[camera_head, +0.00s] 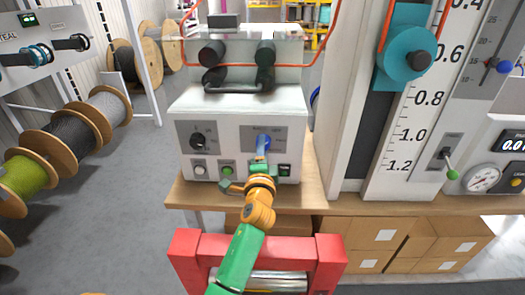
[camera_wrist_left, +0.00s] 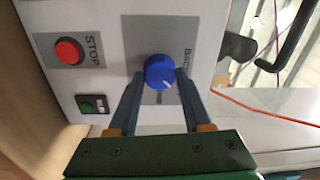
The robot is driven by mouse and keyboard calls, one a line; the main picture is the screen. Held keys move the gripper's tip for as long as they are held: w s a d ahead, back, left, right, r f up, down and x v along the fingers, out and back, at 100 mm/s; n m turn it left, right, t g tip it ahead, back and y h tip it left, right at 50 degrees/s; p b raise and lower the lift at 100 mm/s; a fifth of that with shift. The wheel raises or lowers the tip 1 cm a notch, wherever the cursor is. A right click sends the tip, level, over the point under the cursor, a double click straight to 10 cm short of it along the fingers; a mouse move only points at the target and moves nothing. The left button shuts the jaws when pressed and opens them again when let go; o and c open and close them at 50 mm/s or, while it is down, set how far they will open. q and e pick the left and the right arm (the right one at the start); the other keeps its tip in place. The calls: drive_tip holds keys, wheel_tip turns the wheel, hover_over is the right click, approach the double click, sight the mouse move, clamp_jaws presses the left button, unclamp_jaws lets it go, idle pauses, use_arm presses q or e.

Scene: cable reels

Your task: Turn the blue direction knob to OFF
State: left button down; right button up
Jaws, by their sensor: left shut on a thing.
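The blue direction knob (camera_head: 264,138) is on the right dark panel on the front of a white control box (camera_head: 228,160). It also shows in the left wrist view (camera_wrist_left: 160,72), with a white pointer mark toward the lower right and part of a "BACK" label beside it. My left gripper (camera_head: 263,149) reaches up to the box. In the left wrist view its two fingers (camera_wrist_left: 160,82) are on both sides of the knob, shut on it. The OFF label cannot be read. My right gripper is not in view.
A red STOP button (camera_wrist_left: 68,51) and a green switch (camera_wrist_left: 93,104) sit near the knob. A black knob (camera_head: 197,140) is on the box's left panel. The box stands on a wooden bench (camera_head: 190,192). A red frame (camera_head: 187,262) stands in front; a tall scale (camera_head: 408,130) stands right.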

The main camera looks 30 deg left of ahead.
use_arm(q)
drive_tip(key=shift+c, duration=1.6)
unclamp_jaws()
drive_tip(key=v, duration=0.7)
drive_tip(key=shift+b, duration=0.4)
